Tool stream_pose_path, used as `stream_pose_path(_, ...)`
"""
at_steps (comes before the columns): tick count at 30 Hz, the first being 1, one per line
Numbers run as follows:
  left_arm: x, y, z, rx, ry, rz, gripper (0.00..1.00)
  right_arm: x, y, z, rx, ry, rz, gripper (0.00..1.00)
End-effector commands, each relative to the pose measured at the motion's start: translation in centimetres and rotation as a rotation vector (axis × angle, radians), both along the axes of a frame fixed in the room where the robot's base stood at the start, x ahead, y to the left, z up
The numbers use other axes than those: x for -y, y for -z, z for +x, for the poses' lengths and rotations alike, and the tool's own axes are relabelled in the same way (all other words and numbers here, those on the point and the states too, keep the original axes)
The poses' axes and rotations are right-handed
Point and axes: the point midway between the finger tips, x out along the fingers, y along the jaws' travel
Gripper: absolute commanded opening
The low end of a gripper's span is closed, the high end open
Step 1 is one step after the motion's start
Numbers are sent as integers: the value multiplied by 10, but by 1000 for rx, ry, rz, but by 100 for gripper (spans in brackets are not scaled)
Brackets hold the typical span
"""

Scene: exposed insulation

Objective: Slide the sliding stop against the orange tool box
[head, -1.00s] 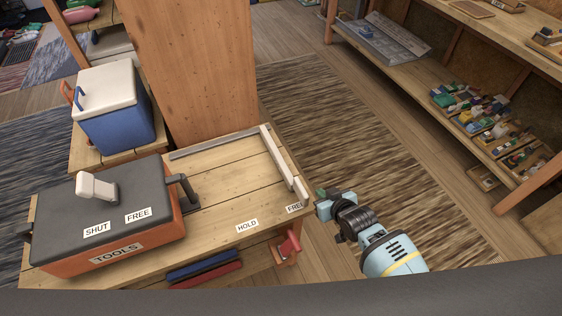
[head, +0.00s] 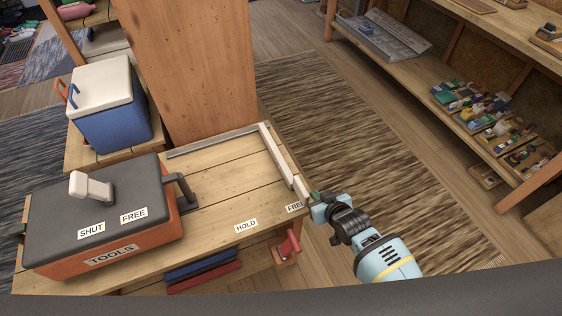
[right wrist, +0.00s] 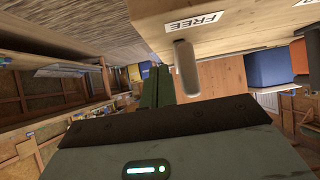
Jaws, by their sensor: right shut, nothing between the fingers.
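The orange tool box (head: 160,225) with a dark grey lid stands on the left part of the wooden bench. The sliding stop (head: 278,158), a long pale grey bar, lies along the bench's right side, well apart from the tool box. Its near end is beside the FREE label (head: 294,207). My right gripper (head: 312,198) is shut and empty, just right of that near end; whether they touch I cannot tell. In the right wrist view, the stop's rounded end (right wrist: 187,66) shows right of my shut green fingers (right wrist: 157,80). My left gripper is not in view.
A grey rail (head: 212,141) runs along the bench's back. A HOLD label (head: 246,226) is on the front edge. The bench top between tool box and stop is clear. A wooden post (head: 190,70) stands behind.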

Motion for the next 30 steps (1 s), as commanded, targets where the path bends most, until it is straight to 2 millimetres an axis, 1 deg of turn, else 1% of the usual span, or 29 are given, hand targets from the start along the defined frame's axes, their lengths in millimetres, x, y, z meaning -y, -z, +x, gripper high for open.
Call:
stream_pose_path(21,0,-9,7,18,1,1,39,-42,0,-16,-1,-1,3,0)
stream_pose_path(30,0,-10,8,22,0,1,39,-53,0,-20,-2,0,2,0)
